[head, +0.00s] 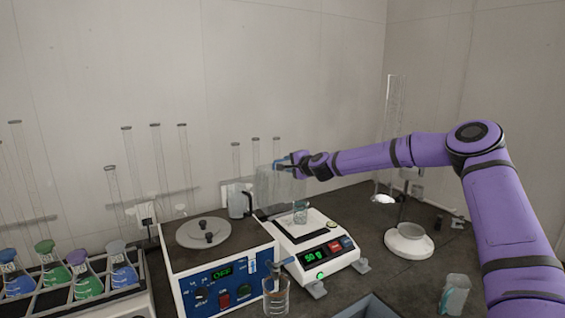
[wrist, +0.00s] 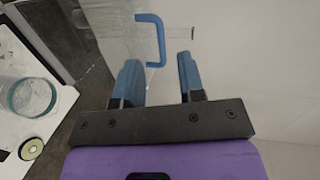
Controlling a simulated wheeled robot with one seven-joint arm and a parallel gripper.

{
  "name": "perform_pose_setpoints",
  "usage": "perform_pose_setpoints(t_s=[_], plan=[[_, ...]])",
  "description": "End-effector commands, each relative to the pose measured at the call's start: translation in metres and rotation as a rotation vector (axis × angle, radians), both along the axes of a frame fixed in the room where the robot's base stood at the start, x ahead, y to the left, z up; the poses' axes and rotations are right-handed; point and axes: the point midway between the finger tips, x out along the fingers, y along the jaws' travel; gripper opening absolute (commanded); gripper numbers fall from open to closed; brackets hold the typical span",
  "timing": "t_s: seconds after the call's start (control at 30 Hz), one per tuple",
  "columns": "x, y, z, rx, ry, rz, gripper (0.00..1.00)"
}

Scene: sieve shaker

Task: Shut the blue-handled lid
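The clear lid (head: 268,190) stands raised, roughly upright, at the back of the white balance (head: 312,250). Its blue handle (wrist: 161,38) shows in the wrist view just off my fingertips, its lower end at the gap between them. My gripper (wrist: 158,62) is open, with one blue finger on either side and nothing clamped. In the head view my gripper (head: 288,164) is at the lid's upper edge, and the handle is hard to tell from the blue fingers. I cannot tell whether a finger touches the handle. A small glass beaker (head: 300,212) stands on the balance.
A blue-fronted sieve shaker (head: 222,275) with a round grey top stands left of the balance. A beaker (head: 277,297) stands in front. A white bowl-topped stand (head: 408,243) and a jug (head: 455,295) are to the right. A flask rack (head: 75,290) is far left.

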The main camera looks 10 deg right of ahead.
Motion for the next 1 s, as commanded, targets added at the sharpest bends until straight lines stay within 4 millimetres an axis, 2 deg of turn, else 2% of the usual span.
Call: perform_pose_setpoints(t_s=[0.1, 0.27, 0.47, 0.8, 1.0], plan=[[0.011, -0.019, -0.007, 0.067, -0.003, -0.054, 0.36], [0.019, -0.027, -0.009, 0.095, -0.008, -0.08, 0.36], [0.039, -0.019, -0.012, 0.094, -0.008, -0.08, 0.36], [0.089, -0.002, -0.022, 0.092, -0.008, -0.079, 0.36], [0.108, 0.004, -0.026, 0.093, -0.007, -0.079, 0.36]])
